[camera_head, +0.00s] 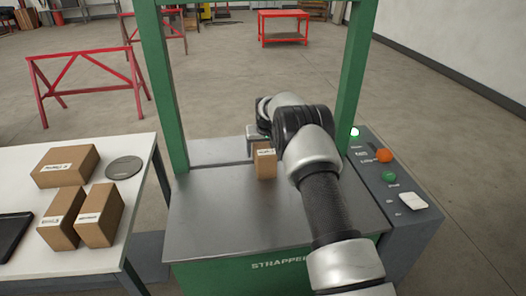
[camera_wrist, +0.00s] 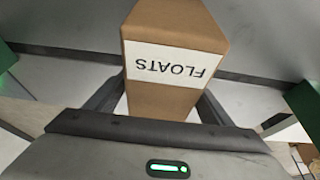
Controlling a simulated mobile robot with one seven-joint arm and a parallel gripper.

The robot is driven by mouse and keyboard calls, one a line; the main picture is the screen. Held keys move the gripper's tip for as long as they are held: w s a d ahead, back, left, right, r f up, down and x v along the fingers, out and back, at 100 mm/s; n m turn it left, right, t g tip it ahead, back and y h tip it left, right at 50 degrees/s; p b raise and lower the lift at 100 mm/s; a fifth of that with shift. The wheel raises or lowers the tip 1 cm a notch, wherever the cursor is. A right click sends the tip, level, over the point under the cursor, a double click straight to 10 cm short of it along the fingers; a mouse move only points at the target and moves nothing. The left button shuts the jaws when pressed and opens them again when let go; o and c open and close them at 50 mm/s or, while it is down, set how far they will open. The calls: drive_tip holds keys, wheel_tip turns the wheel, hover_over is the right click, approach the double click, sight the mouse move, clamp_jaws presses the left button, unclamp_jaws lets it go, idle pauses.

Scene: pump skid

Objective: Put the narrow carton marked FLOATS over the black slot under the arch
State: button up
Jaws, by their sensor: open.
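The narrow brown carton marked FLOATS (camera_wrist: 176,28) stands on the steel top of the green strapping machine (camera_head: 225,215), under the arch (camera_head: 161,75). It also shows in the head view (camera_head: 265,164). My gripper (camera_wrist: 160,103) is open, with one finger on each side of the carton; whether they touch it is unclear. A dark strip that looks like the slot (camera_wrist: 70,56) runs across the top between the green posts, and the carton hides its middle. I cannot tell exactly how the carton's base sits on it. My arm hides part of the top.
A white table (camera_head: 125,240) at the left holds several cartons, a grey disc (camera_head: 125,168) and a black tray (camera_head: 12,236). A control panel with buttons (camera_head: 389,178) is right of the machine. Red trestles (camera_head: 90,90) and a red cart (camera_head: 283,27) stand behind.

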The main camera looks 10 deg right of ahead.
drive_tip(key=s+f+v, duration=0.1)
drive_tip(key=s+v, duration=0.2)
drive_tip(key=v, duration=1.3)
drive_tip(key=s+f+v, duration=0.2)
drive_tip(key=s+v, duration=0.2)
drive_tip(key=v, duration=1.2)
drive_tip(key=s+r+t, duration=0.1)
drive_tip(key=s+r, duration=0.2)
drive_tip(key=s, duration=0.5)
drive_tip(key=s+r, duration=0.3)
drive_tip(key=s, duration=0.4)
drive_tip(key=s+f, duration=0.4)
drive_tip(key=s, duration=1.4)
drive_tip(key=shift+f+g, duration=1)
drive_tip(key=shift+f, duration=1.65)
drive_tip(key=shift+a+r+t, duration=0.1)
drive_tip(key=shift+r+t, duration=0.45)
drive_tip(key=shift+r, duration=0.65)
drive_tip(key=shift+a+r+t, duration=0.1)
drive_tip(key=shift+r+t, duration=0.45)
drive_tip(key=shift+r, duration=0.65)
